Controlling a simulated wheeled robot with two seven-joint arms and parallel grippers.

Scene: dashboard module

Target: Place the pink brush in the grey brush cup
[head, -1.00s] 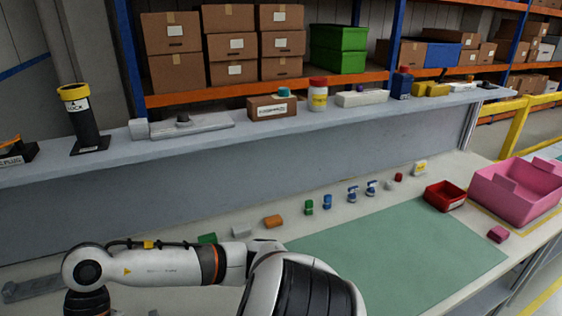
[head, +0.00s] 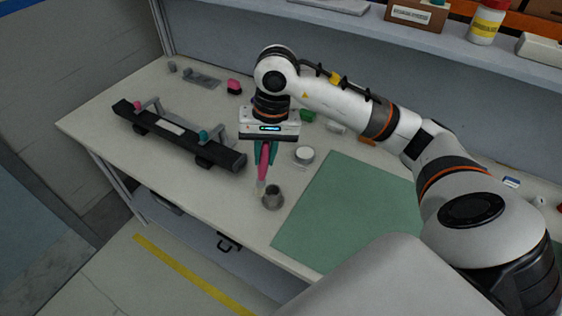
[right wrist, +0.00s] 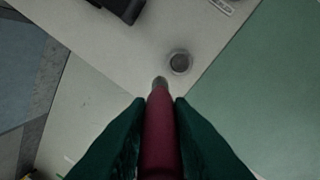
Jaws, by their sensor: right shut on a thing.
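My right gripper (head: 266,155) is shut on the pink brush (head: 264,160), which hangs roughly upright with its pale tip (head: 260,187) pointing down. The grey brush cup (head: 272,197) stands on the table just right of the tip in the head view. In the right wrist view the brush (right wrist: 160,125) lies between the green fingers (right wrist: 150,140). The cup (right wrist: 180,62) appears there beyond the tip, a little to the right. The brush looks outside the cup; its height above the table is hard to tell. My left gripper is not in view.
A black rack (head: 178,138) lies left of the gripper. A small white round container (head: 304,155) stands behind the cup, and a pink block (head: 234,87) lies farther back. A green mat (head: 345,210) covers the table to the right. The table's front edge is close to the cup.

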